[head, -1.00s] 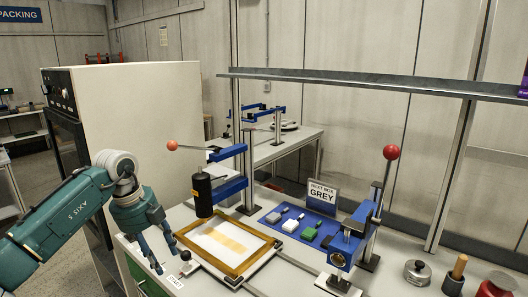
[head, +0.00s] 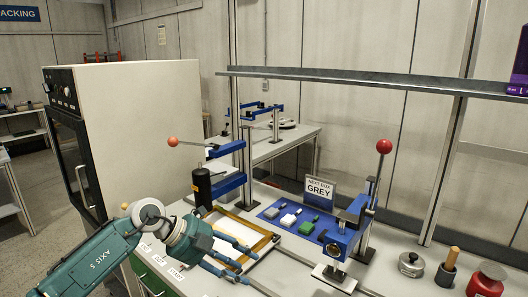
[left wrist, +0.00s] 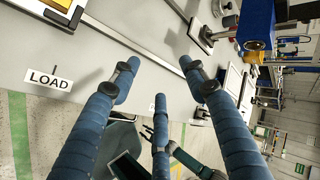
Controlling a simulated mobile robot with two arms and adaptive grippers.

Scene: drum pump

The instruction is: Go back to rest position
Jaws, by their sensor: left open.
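My left gripper (head: 244,266) is in front of the wooden-framed tray (head: 262,246) on the bench, its blue fingers spread and empty. It hides part of the frame. In the left wrist view the open fingers (left wrist: 160,95) have nothing between them, with bench top and green-marked floor beyond. A teal arm, apparently my right one, shows low in that view; dark finger-like parts (left wrist: 148,132) are at its end, too small to read.
A blue mat (head: 272,213) holds several small blocks. A blue lever press (head: 340,240) with a red knob stands right. A LOAD label (left wrist: 49,80) lies at the bench edge. A white cabinet (head: 150,130) stands left.

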